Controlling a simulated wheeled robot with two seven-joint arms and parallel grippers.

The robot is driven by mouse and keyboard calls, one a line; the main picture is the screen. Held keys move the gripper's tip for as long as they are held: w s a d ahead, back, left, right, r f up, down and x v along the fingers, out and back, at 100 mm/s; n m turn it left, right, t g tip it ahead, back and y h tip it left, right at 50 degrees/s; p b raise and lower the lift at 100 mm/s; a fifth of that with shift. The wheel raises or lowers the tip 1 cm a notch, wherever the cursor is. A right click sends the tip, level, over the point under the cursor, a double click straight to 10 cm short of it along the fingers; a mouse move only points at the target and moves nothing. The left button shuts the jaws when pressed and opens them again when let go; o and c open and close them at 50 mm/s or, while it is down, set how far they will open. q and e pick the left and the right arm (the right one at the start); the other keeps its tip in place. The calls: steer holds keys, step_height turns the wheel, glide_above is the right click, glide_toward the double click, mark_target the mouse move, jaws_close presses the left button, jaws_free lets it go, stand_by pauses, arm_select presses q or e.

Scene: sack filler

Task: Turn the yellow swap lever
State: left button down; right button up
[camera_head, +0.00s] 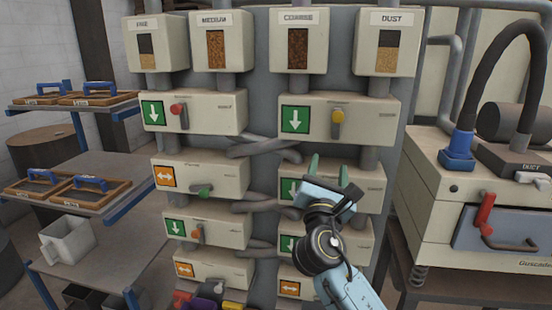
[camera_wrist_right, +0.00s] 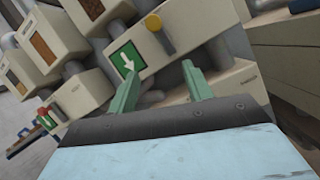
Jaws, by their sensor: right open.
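The yellow swap lever (camera_head: 338,116) is on the upper box of the right column, beside a green panel with a white down arrow (camera_head: 295,119). Its round knob is at the top and its handle hangs down. It also shows in the right wrist view (camera_wrist_right: 154,24), above the fingers. My right gripper (camera_head: 328,168) is open and empty, below the yellow lever and apart from it, in front of the second box of that column. In the wrist view its two green fingers (camera_wrist_right: 162,88) stand apart with nothing between them. My left gripper is not in view.
A red lever (camera_head: 178,110), a green lever (camera_head: 202,191) and an orange lever (camera_head: 197,232) are on the left column. Grey pipes (camera_head: 265,148) join the columns. A cream machine with a red handle (camera_head: 484,212) stands right. Shelves with trays (camera_head: 75,98) stand left.

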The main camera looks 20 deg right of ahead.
mark_target(338, 119)
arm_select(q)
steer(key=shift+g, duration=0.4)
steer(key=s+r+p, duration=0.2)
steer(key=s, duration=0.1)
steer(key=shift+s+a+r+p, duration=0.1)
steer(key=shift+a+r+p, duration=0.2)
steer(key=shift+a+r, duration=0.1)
arm_select(e)
steer(key=shift+n+h, duration=0.4)
steer(key=shift+h, duration=0.2)
steer(key=r+x, duration=0.1)
steer(key=x, duration=0.9)
steer(key=s+r+x, duration=0.1)
steer(key=x, duration=0.4)
steer(key=shift+a+r, duration=0.1)
steer(key=shift+r, duration=0.3)
steer(key=shift+c, duration=0.4)
jaws_close()
